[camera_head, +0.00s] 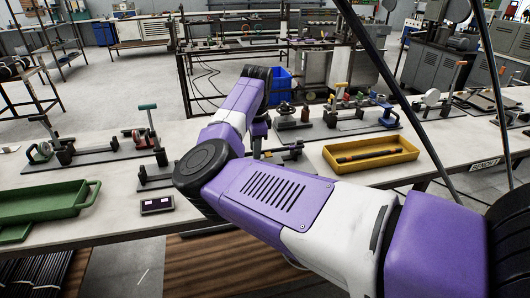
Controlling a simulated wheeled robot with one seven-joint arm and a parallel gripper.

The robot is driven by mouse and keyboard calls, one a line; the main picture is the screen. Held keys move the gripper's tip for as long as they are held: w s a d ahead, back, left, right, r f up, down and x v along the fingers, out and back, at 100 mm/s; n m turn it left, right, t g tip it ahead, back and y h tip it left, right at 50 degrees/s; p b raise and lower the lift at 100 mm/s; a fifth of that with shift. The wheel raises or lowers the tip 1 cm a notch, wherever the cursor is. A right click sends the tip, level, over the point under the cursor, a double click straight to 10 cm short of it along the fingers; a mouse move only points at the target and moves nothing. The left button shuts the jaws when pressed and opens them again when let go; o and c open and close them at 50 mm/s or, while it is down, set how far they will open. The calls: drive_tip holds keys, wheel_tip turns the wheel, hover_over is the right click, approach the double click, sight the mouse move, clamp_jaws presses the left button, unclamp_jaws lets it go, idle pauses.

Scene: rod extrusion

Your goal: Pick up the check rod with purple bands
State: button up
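My arm crosses the middle of the view and bends down over the bench. My gripper (258,143) is small and mostly hidden by the arm, so whether it is open or shut cannot be told. Just right of it, a short dark rod-like piece with purplish parts (284,150) sits low at a bench fixture. It may be the check rod with purple bands, but its bands are too small to make out. Whether my gripper touches it is unclear. Another dark rod with orange bands (377,155) lies in the yellow tray (345,170).
A green tray (45,206) stands at the left, near a small black box with a display (157,205). Several measuring fixtures stand along the bench (110,208), including one with a green-topped handle (148,125). A blue bin (281,86) stands beyond the bench.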

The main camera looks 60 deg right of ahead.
clamp_jaws()
drive_tip(key=shift+r, duration=0.1)
